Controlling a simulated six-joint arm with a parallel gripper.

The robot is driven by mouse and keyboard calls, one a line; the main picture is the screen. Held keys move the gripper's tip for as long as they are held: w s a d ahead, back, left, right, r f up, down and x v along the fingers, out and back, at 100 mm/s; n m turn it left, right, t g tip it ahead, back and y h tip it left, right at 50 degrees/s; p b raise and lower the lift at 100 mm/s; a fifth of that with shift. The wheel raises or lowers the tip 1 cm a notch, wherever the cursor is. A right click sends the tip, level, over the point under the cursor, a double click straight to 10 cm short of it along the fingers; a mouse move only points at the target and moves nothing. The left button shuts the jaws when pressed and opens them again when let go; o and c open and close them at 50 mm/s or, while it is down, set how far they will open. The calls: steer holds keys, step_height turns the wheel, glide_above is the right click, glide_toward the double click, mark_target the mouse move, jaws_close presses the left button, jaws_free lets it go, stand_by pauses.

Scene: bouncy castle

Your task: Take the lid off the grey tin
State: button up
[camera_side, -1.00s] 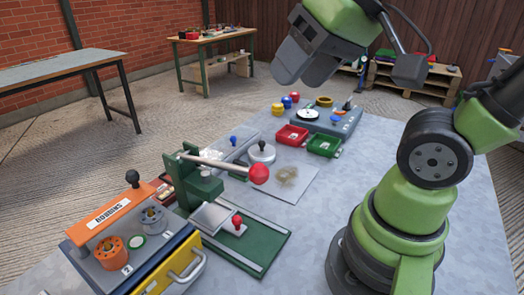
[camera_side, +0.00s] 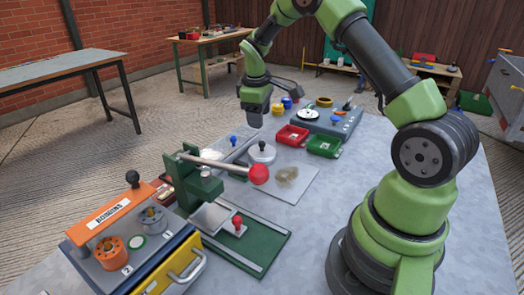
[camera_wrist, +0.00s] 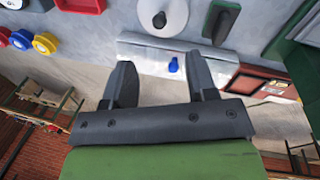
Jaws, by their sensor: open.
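The grey tin (camera_side: 262,154) stands upright on the table beyond the red-balled lever, with its round lid (camera_side: 262,146) and dark knob on top. The lid also shows from above in the wrist view (camera_wrist: 150,22), near the top edge and partly cut off. My gripper (camera_side: 255,121) hangs above the table's far side, higher than the tin and apart from it. In the wrist view its two dark fingers (camera_wrist: 161,62) stand apart with nothing held between them.
The green press with its red lever ball (camera_side: 259,174) stands close in front of the tin. A blue knob (camera_side: 233,140) is to its left. Red (camera_side: 291,135) and green (camera_side: 324,146) trays lie to its right. A box with an orange handle (camera_side: 112,213) is at the front left.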

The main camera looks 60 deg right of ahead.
mark_target(262, 142)
steer(key=f, duration=0.3)
steer(key=d+f, duration=0.1)
steer(key=f, duration=0.2)
steer(key=d+f, duration=0.1)
steer(key=f, duration=0.2)
steer(key=shift+w+f, duration=0.25)
steer(key=shift+f, duration=0.1)
jaws_close()
